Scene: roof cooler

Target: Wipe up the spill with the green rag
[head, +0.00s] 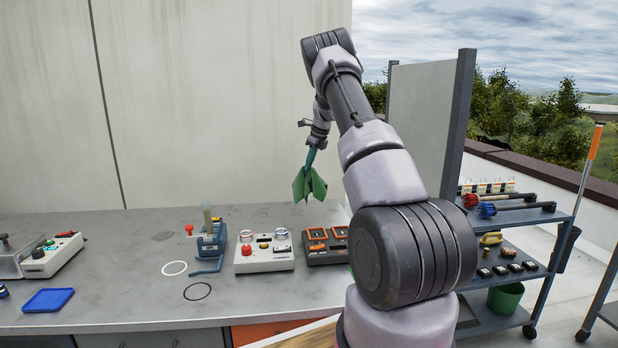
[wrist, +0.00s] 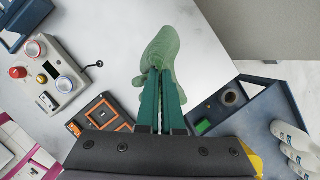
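The green rag (head: 309,184) hangs from my gripper (head: 312,158) above the back of the grey bench, clear of its top. In the wrist view the rag (wrist: 166,45) is bunched beyond the green fingers of my gripper (wrist: 161,92), which are close together and pinch it. A faint dark patch (head: 163,236) lies on the bench to the left, behind the white ring; it may be the spill, but I cannot tell for sure. My gripper is well to the right of this patch and higher.
On the bench (head: 110,300) are a blue device with a clear tube (head: 210,243), a beige control box (head: 264,252), an orange-framed unit (head: 325,246), a white ring (head: 174,268), a black ring (head: 197,291) and a blue tray (head: 48,300). A tool cart (head: 512,270) stands right.

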